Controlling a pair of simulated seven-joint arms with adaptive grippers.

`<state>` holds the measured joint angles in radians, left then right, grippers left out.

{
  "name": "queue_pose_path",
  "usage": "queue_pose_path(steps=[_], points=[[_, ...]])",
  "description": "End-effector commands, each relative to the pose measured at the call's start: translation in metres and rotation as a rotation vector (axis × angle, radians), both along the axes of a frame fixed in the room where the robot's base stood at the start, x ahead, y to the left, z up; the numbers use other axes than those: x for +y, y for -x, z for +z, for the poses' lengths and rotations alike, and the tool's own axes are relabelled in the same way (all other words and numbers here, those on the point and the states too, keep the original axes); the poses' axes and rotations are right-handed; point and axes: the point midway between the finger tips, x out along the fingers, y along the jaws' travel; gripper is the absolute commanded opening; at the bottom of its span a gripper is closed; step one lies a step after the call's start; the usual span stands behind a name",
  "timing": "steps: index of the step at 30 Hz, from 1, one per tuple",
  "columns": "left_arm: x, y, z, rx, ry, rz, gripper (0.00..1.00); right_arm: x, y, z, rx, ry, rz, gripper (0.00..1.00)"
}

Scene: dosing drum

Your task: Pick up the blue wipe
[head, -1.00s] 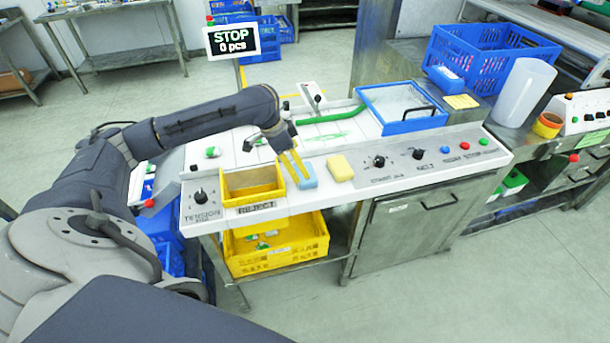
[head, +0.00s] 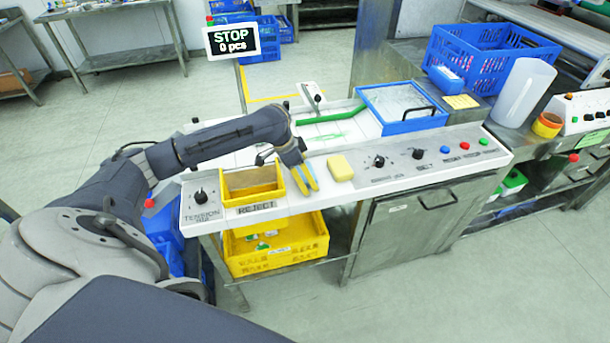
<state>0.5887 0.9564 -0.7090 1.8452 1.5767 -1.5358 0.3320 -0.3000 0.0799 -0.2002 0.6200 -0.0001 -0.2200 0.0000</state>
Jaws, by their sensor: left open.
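The blue wipe (head: 305,179) lies on the white console top, left of a yellow sponge-like block. Most of it is hidden by my left gripper, and only a little blue shows between the fingers. My left gripper (head: 306,183) points down over the wipe with its yellow fingers open, one on each side of the blue. I cannot tell whether the fingers touch it. My right gripper is not in view.
The yellow block (head: 340,168) sits close to the right of the gripper. A yellow reject bin (head: 252,194) is recessed just to the left. Knobs and buttons (head: 418,153) line the console to the right. A blue-framed tray (head: 402,126) stands behind.

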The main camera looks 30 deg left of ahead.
Motion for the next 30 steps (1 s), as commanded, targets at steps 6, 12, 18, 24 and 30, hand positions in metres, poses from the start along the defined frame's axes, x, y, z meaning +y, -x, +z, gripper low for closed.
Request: queue_pose_path(steps=[6, 12, 18, 24, 30], points=[[0.000, 0.000, 0.000, 0.000, 0.000, 0.000, 0.83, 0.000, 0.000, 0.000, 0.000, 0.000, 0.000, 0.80], [0.000, 0.000, 0.001, 0.000, 0.000, 0.000, 0.66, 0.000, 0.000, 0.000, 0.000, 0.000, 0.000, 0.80], [0.000, 0.000, 0.001, 0.000, 0.000, 0.000, 0.66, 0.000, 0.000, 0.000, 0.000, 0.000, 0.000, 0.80], [0.000, 0.000, 0.003, -0.001, 0.001, 0.000, 0.66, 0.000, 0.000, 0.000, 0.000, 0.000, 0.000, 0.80], [0.001, -0.001, 0.017, -0.003, -0.001, 0.001, 0.66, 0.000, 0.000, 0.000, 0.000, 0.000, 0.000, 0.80]])
